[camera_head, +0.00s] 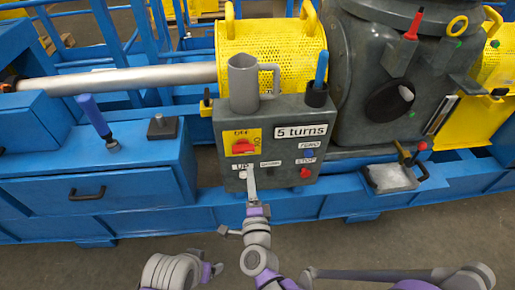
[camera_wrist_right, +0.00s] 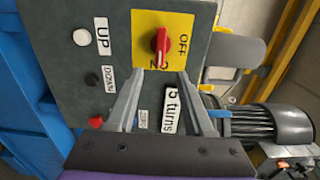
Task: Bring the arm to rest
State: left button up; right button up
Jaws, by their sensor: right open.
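My right gripper (camera_head: 251,175) is in front of the lower left of a grey control box (camera_head: 222,125), its fingers pointing up at the panel. In the right wrist view its two fingers (camera_wrist_right: 159,80) are apart, with nothing between them. I cannot tell whether they touch the panel. A red rotary switch (camera_head: 243,146) sits on a yellow plate marked OFF; it also shows beyond the fingertips in the right wrist view (camera_wrist_right: 160,40). A white button (camera_wrist_right: 81,37) is beside the UP label. My left arm shows at the bottom of the head view; its gripper is not visible.
A grey mug (camera_head: 243,85) and a holder with a blue-handled tool (camera_head: 320,75) stand on the box. A blue-handled tool (camera_head: 97,120) and a dark block (camera_head: 162,126) are on the blue bench at left. A tray (camera_head: 392,178) is at right. The floor in front is open.

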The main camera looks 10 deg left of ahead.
jog(key=s+d+f+n+g+h, duration=0.25)
jog(key=s+d+n+g, duration=0.4)
jog(key=s+d, duration=0.6)
jog(key=s+d+f+n+g+h, duration=0.2)
jog(key=s+d+f+n+g, duration=0.4)
jog(key=d, duration=0.9)
pick_arm(q)
notch_tip(320, 180, up, 24)
jog(key=w+t+p, duration=0.1)
jog(key=p, duration=2)
jog(key=shift+w, duration=0.2)
pick_arm(e)
notch_tip(320, 180, up, 26)
jog(key=s+n, duration=0.2)
pick_arm(q)
jog(key=shift+r, duration=0.1)
pick_arm(e)
jog(key=shift+s+d+t+h, duration=0.1)
jog(key=shift+s+t+h, duration=0.05)
jog(key=shift+t+h, duration=0.1)
